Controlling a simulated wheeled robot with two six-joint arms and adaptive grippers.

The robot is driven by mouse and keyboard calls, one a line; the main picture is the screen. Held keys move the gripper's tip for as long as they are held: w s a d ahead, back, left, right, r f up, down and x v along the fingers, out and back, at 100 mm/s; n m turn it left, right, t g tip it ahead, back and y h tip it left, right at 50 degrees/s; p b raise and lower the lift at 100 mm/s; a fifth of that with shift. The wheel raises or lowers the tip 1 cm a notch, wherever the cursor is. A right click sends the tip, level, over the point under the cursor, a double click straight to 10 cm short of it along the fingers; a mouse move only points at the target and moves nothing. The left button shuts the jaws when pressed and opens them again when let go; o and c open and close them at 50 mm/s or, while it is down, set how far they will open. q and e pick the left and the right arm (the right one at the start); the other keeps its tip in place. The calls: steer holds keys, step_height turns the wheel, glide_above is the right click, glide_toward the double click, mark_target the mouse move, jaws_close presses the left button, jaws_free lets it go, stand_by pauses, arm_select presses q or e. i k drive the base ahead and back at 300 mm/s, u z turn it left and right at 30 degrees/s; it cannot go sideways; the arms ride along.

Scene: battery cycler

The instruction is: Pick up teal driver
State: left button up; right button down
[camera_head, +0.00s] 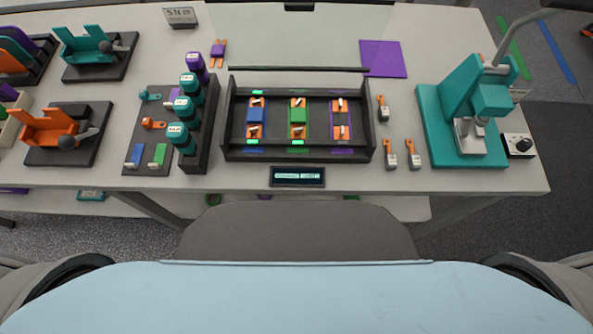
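A black rack (200,150) on the left half of the table holds a row of upright cylindrical tools with pale labels on top. The farthest is a purple one (196,66). In front of it stand teal ones: a far one (191,87), a middle one (187,112) and a near one (182,139). They look like driver handles, but their lower ends are hidden in the rack. I cannot tell which one is the teal driver. A small teal piece (150,95) lies on the dark mat just left of the rack. Neither gripper is in view.
A black battery tray (228,118) stands right of the rack. A teal press (430,115) is at the right. Teal (85,47) and orange (45,127) clamp fixtures are at the left. A small display (297,176) sits at the front edge. The table's back right has free room.

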mark_target(183, 140)
steer(key=u, duration=0.45)
steer(key=k, duration=0.2)
steer(key=u, duration=0.8)
steer(key=i, duration=0.35)
steer(key=z, duration=1.1)
steer(key=k, duration=1)
steer(key=u, duration=0.7)
